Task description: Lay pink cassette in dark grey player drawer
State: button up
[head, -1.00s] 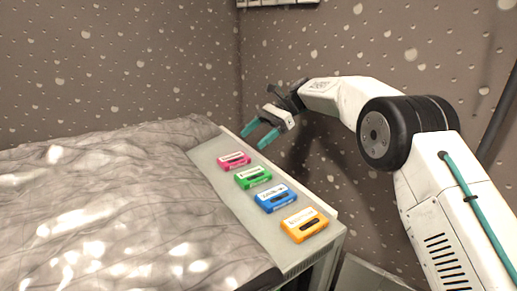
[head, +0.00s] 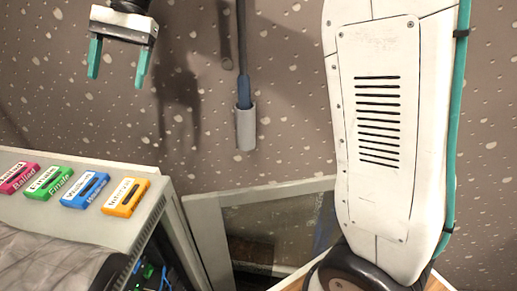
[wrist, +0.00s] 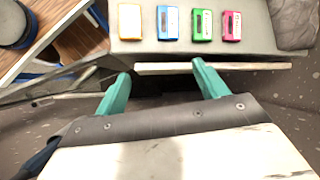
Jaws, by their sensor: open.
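The pink cassette (head: 18,178) lies flat on the grey cabinet top, at the left end of a row of cassettes in the head view. In the wrist view the pink cassette (wrist: 232,26) is at the right end of that row. My gripper (head: 115,80) is open and empty, raised above and behind the cabinet in the head view. In the wrist view my gripper's teal fingers (wrist: 158,82) are spread apart, below the row and apart from every cassette. I cannot make out a dark grey player drawer in these frames.
Green (head: 50,184), blue (head: 85,190) and orange (head: 126,196) cassettes share the cabinet top (head: 85,222) with the pink one. A grey crumpled cover (head: 45,262) lies in front. A grey tube (head: 245,128) hangs by the wall. A light-framed panel (head: 213,240) stands right of the cabinet.

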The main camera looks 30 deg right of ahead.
jog(key=s+d+f+n+t+h, duration=0.1)
jog(key=s+d+f+t+h, duration=0.1)
jog(key=s+d, duration=0.7)
jog(key=s+d+f+n+t+h, duration=0.1)
jog(key=s+d+f+n+h, duration=0.1)
jog(key=s+d, duration=0.7)
jog(key=s, duration=0.3)
jog(key=shift+s+f+n+t, duration=0.25)
jog(key=shift+s+n+t, duration=0.05)
jog(key=shift+s+t, duration=0.1)
jog(key=shift+o, duration=0.5)
jog(key=s+d+f+n+t+h, duration=0.1)
jog(key=s+d+f, duration=0.4)
jog(key=s+f, duration=0.1)
jog(key=shift+s+n+h, duration=0.3)
jog(key=shift+s+n, duration=0.1)
jog(key=shift+s, duration=0.25)
